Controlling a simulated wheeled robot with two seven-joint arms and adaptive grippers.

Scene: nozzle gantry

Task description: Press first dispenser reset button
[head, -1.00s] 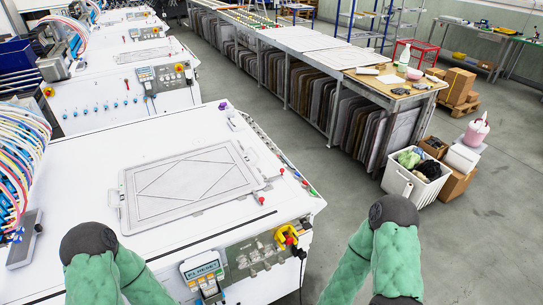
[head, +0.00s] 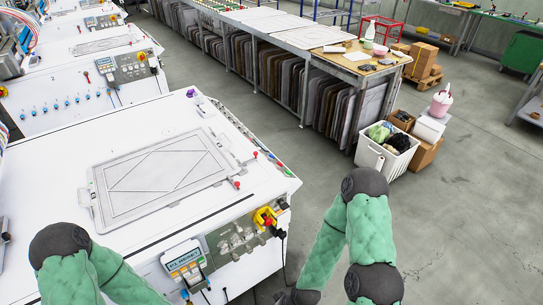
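The nearest white dispenser machine (head: 60,165) fills the left of the head view, with a framed plate on its top. Its front control panel (head: 238,238) carries metal switches and a red knob in a yellow housing (head: 265,219). A handheld display unit (head: 184,261) hangs at the panel's left. Small red buttons (head: 237,185) sit along the machine's right edge. I cannot tell which control is the reset button. My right forearm slopes down to the bottom edge, right of the panel. Neither gripper's fingers show.
More white machines (head: 70,75) stand behind. A long rack table (head: 300,40) runs across the back. A white bin (head: 385,158) and cardboard boxes (head: 424,152) stand on the floor at right. Grey floor (head: 450,240) is free at the right and between machine and rack.

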